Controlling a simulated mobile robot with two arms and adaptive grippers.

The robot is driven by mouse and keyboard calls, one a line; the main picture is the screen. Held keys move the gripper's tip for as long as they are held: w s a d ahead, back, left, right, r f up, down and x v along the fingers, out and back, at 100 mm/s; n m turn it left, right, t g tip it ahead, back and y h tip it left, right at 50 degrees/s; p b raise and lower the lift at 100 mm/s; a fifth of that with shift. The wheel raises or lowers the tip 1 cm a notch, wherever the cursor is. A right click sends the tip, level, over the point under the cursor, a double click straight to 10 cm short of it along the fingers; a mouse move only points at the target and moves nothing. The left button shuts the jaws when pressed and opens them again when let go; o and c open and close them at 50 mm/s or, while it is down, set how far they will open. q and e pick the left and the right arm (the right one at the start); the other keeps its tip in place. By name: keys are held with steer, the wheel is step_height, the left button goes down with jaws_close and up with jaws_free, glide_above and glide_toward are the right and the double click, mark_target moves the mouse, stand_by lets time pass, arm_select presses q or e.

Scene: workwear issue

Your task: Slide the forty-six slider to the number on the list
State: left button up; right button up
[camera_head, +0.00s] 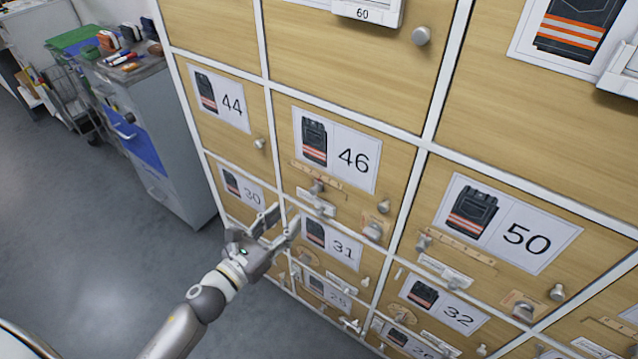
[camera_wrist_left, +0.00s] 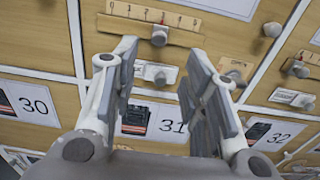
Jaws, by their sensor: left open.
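The door marked 46 (camera_head: 353,160) carries a wooden scale strip (camera_head: 328,180) with a grey slider knob (camera_head: 317,186) under it. In the left wrist view the strip (camera_wrist_left: 150,14) shows small digits, and the slider knob (camera_wrist_left: 159,36) sits near its middle; the exact digit is hard to tell. My left gripper (camera_head: 281,218) is open and empty, below and left of the knob in the head view. In the wrist view its two fingers (camera_wrist_left: 160,62) point toward the strip, with the knob ahead between them, apart from both. No list can be made out.
A label holder (camera_wrist_left: 155,73) sits just below the strip, between my fingers in the wrist view. A grey cabinet (camera_head: 150,130) stands left; floor between is clear.

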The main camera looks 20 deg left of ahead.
mark_target(312, 192)
arm_select(q)
steer(key=p+x, duration=0.2)
steer(key=x, duration=0.6)
steer(key=shift+w+d, duration=0.1)
steer(key=shift+w, duration=0.25)
steer(key=shift+x, duration=0.85)
steer(key=shift+f, duration=0.1)
jaws_close()
